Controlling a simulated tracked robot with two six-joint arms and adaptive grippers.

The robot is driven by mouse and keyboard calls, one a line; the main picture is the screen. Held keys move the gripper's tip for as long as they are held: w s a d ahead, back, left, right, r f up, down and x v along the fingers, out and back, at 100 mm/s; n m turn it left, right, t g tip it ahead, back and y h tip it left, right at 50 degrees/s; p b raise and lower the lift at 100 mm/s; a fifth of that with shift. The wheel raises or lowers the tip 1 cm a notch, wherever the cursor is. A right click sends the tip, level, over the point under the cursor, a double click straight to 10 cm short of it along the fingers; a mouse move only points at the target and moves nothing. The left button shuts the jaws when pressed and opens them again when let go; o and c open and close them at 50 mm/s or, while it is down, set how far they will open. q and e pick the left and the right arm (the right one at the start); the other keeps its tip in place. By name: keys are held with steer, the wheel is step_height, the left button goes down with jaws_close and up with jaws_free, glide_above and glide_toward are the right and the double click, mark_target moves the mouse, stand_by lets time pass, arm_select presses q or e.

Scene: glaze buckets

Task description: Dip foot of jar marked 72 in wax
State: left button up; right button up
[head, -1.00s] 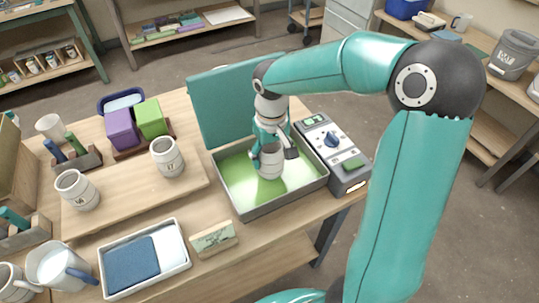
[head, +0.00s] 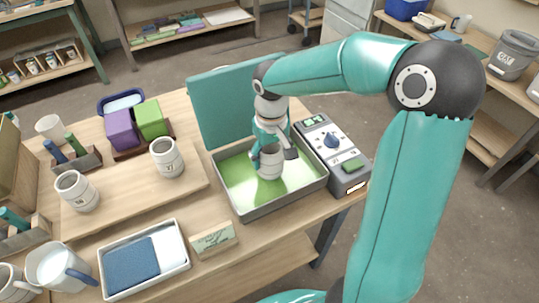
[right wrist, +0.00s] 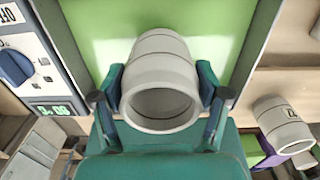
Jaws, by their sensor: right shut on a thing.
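My right gripper (head: 270,148) is shut on a pale grey jar (head: 269,165) over the wax pan (head: 253,212). In the right wrist view the gripper (right wrist: 160,88) has a finger on each side of the jar (right wrist: 158,60), its open mouth facing the camera. The jar looks upright, its foot down at or near the green wax (head: 238,172); I cannot tell how deep. No number shows on it. My left gripper is not in view.
A control box (head: 333,150) with a blue knob stands right of the pan, and a teal panel (head: 235,100) rises behind it. Two other marked jars (head: 167,158) (head: 77,191) stand on a board at left.

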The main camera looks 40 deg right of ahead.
stand_by(0.5)
step_height(320, 180, up, 8)
steer(key=p, duration=0.6)
steer(key=shift+f, duration=0.15)
steer(key=shift+f, duration=0.1)
